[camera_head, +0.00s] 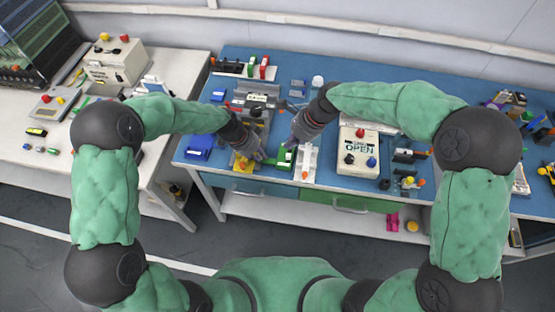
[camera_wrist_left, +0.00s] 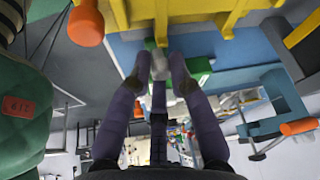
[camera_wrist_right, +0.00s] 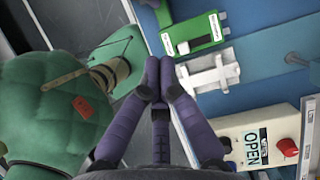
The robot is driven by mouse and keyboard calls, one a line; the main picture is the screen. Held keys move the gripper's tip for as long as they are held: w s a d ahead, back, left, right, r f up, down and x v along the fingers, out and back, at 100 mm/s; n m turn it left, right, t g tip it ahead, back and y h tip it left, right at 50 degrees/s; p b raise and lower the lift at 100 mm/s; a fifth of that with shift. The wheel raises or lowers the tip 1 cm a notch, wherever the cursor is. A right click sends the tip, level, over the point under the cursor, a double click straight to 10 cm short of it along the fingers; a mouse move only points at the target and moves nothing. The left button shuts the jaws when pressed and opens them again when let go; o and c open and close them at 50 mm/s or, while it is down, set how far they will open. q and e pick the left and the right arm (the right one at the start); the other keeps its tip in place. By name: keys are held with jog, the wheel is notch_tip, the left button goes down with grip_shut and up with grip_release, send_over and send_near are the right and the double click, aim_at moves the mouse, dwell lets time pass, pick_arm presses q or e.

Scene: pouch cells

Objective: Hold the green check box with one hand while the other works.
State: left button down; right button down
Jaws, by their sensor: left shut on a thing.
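The green check box (camera_head: 284,160) lies near the front edge of the blue bench, with a dark slot and white labels in the right wrist view (camera_wrist_right: 208,30). My left gripper (camera_head: 262,156) is at the box's left side. In the left wrist view its fingers (camera_wrist_left: 160,70) close around a small greyish part with green beside it, apparently the box; the exact contact is partly hidden. My right gripper (camera_head: 293,143) is above the box's back right. Its fingertips (camera_wrist_right: 158,75) are together and look empty, beside the box in that view.
A white holder (camera_head: 306,165) stands just right of the box. Further right is a cream box marked OPEN (camera_head: 360,150) with coloured knobs. The bench's front edge is close.

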aim_at(288, 157)
jog(key=s+a+f+m+t+y, duration=0.1)
jog(key=s+a+m+t, duration=0.1)
jog(key=s+a+m, duration=0.3)
jog(key=s+a+f+m+t, duration=0.1)
jog(key=s+a+f+m, duration=0.15)
jog(key=a, duration=0.55)
jog(key=s+d+m+t+h, duration=0.5)
jog(key=d+m+h, duration=0.2)
jog(key=d+m, duration=0.3)
jog(key=shift+s+r+m+h, duration=0.25)
jog(key=shift+m+h, duration=0.15)
jog(key=shift+m, duration=0.75)
jog(key=shift+d+f, duration=0.1)
jog(key=x, duration=0.4)
jog(key=w+r+x, duration=0.1)
jog(key=x, duration=0.6)
jog(key=shift+w+d, duration=0.1)
jog(key=shift+w, duration=0.3)
jog(key=shift+w+d, duration=0.15)
jog(key=shift+w, duration=0.7)
